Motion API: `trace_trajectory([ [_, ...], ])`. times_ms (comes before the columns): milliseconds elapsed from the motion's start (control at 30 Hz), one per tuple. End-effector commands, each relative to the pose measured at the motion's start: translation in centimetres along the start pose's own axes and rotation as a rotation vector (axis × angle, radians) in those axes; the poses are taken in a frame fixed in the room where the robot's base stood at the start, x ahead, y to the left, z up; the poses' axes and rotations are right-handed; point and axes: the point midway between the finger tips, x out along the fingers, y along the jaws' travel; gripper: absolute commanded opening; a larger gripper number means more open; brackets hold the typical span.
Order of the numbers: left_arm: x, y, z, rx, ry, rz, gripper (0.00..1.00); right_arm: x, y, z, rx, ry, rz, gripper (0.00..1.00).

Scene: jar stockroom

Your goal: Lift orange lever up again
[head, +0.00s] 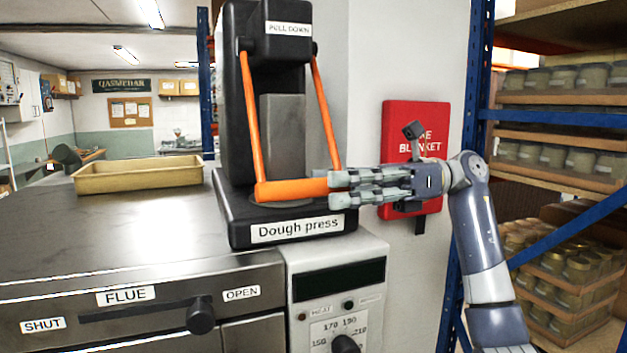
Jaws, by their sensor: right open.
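The dough press (290,229) is a black machine with an orange lever (292,189). The lever's two side arms hang down from the pivots near the "PULL DOWN" label, and its thick crossbar lies low, just above the press base. My right gripper (340,188) comes in from the right, with its fingers at the right end of the crossbar. The fingers are open, above and below the bar's end. Whether they touch the bar is hard to tell. My left gripper is not in view.
A metal counter (130,230) with a tan tray (140,174) is left of the press. A flue knob (201,316) and a control panel (340,300) are below. A red fire blanket box (398,120) hangs behind my right gripper. Jar shelves (560,137) stand at the right.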

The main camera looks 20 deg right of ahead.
Motion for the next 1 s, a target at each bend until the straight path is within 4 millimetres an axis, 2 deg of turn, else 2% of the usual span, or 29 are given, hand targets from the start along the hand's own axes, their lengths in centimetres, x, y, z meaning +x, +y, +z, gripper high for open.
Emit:
trace_trajectory([
  [33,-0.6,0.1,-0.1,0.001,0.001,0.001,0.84,1.0,0.1,0.2,-0.001,0.0,0.003,0.41],
  [200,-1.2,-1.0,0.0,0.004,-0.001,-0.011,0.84,3.0,0.0,0.1,0.001,0.0,0.001,0.41],
  [367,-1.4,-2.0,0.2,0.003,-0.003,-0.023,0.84,3.7,0.0,0.1,0.0,-0.002,0.0,0.41],
  [600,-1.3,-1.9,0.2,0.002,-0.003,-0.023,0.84,3.8,0.0,0.0,0.0,-0.002,-0.001,0.41],
  [700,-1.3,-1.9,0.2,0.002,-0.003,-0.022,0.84,3.8,0.0,0.0,0.0,-0.001,-0.001,0.18],
  [800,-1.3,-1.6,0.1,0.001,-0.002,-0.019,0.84,3.8,0.0,0.0,0.0,-0.001,-0.001,0.0],
  [1000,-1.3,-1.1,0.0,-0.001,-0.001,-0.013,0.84,3.8,0.1,0.1,0.003,-0.001,-0.001,0.0],
])
